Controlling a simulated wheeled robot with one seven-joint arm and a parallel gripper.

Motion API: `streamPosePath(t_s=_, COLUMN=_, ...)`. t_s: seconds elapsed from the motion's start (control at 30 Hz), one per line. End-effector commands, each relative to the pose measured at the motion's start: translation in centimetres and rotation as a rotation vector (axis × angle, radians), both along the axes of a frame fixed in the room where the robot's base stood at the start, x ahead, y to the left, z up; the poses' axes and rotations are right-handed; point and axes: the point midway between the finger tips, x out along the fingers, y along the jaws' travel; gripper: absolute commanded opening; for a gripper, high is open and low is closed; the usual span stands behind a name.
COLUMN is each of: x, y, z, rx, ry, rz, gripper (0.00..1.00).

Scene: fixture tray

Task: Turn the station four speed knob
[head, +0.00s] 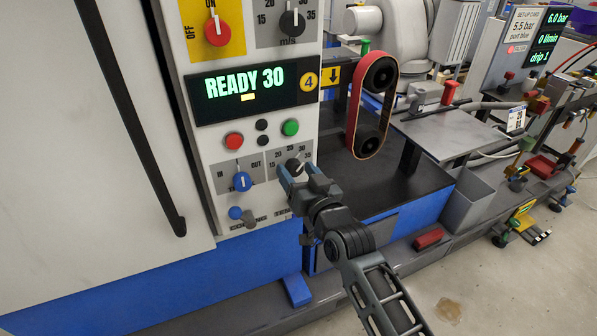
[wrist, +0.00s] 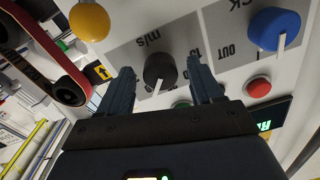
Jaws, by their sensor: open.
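The station four speed knob (wrist: 160,72) is a round black knob with a pale pointer line, on a grey m/s scale plate on the white panel. In the wrist view the pointer runs toward the bottom of the picture, slightly left. My gripper (wrist: 158,66) is open, with one dark blue finger on each side of the knob and visible gaps to both. I cannot tell whether the fingertips reach past its face. In the head view my gripper (head: 294,170) covers much of the knob. The display (head: 245,84) above reads READY 30, beside a yellow 4 sign (head: 308,81).
A blue knob (head: 241,182) sits left of the speed knob. Red (head: 234,140) and green (head: 291,127) buttons sit above. A yellow knob (wrist: 88,20) shows close by. A second black speed knob (head: 292,22) is higher up. A red belt (head: 370,105) on rollers stands right.

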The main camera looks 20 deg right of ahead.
Motion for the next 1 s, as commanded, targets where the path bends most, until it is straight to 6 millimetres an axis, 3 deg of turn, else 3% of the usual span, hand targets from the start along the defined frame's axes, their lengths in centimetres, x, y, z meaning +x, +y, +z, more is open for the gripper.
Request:
streamPosePath(t_s=0.2, x=0.01, y=0.02, z=-0.01, rx=0.000, ry=0.000, rz=0.000, gripper=0.64)
streamPosePath(t_s=0.77, x=-0.02, y=0.01, z=0.00, rx=0.000, ry=-0.001, rz=0.000, gripper=0.11)
streamPosePath(t_s=1.0, x=-0.02, y=0.01, z=-0.06, rx=-0.018, ry=-0.001, rz=0.000, gripper=0.09)
